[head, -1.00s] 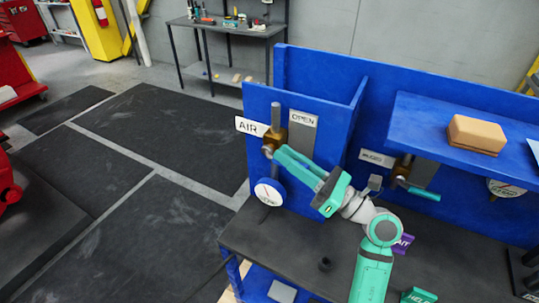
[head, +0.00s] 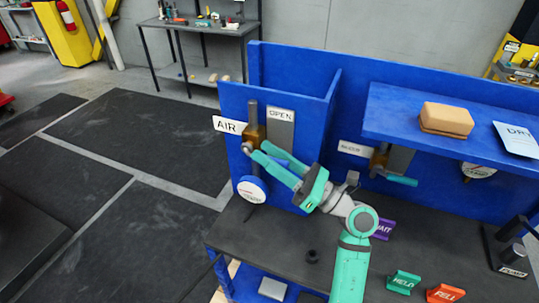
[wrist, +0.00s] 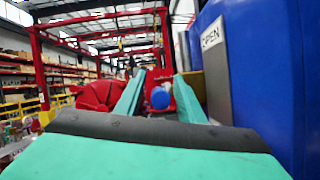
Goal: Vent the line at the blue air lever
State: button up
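The air valve (head: 256,136) has a brass body on a vertical pipe, beside the AIR sign (head: 230,125) and the grey OPEN plate (head: 281,128) on the blue panel. My gripper (head: 258,151) is at the valve's front, its two green fingers apart. In the wrist view, a round blue end (wrist: 160,97), apparently the air lever's, shows between the fingers, with gaps on both sides. The lever's length is not clear in the head view, where my fingers cover that area. The OPEN plate also shows in the wrist view (wrist: 216,75), right of the fingers.
A round gauge (head: 252,189) sits below the valve. A second valve with a teal handle (head: 401,180) is to the right, under a blue shelf (head: 385,120) bearing a tan block (head: 446,119). Small purple, green and orange tags stand on the dark bench (head: 280,236). Floor to the left is open.

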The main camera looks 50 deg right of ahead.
jog(key=shift+s, duration=0.1)
jog(key=v, duration=1)
jog(key=shift+s, duration=0.3)
